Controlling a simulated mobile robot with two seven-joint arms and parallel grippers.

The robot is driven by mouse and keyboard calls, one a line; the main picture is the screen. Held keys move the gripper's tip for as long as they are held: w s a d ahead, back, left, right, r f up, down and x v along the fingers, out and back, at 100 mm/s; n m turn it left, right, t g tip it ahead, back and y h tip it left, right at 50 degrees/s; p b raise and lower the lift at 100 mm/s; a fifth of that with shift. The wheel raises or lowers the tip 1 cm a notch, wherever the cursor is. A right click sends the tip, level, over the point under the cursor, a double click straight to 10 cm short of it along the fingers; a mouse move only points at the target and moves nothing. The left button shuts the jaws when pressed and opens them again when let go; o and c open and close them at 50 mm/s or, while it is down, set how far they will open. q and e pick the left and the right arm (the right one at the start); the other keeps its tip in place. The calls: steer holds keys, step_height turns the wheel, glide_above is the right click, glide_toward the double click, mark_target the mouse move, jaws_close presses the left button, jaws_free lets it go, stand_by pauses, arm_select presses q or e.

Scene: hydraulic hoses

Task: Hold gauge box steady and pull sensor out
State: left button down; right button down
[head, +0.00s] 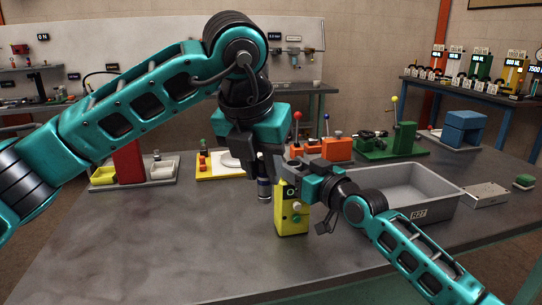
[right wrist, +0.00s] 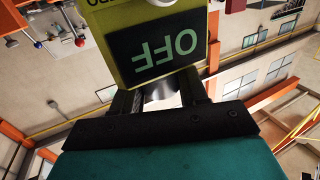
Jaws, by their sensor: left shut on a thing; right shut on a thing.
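The yellow-green gauge box (head: 291,222) stands upright on the grey table. Its dark display shows in the right wrist view (right wrist: 158,48), reading OFF upside down. My right gripper (head: 285,172) is at the top of the box. My left gripper (head: 264,162) is just left of the box top, pointing down. It is shut on a dark cylinder with a pale band, apparently the sensor (head: 264,190), which hangs beside the box.
A grey bin (head: 432,211) marked R2F stands close on the right, with a metal block (head: 484,195) past it. Orange (head: 338,150), green (head: 402,141) and blue (head: 463,128) fixtures stand behind. The front left of the table is clear.

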stand_by(0.3)
steer(key=c, duration=0.5)
jaws_free()
steer(key=shift+s+d, duration=0.1)
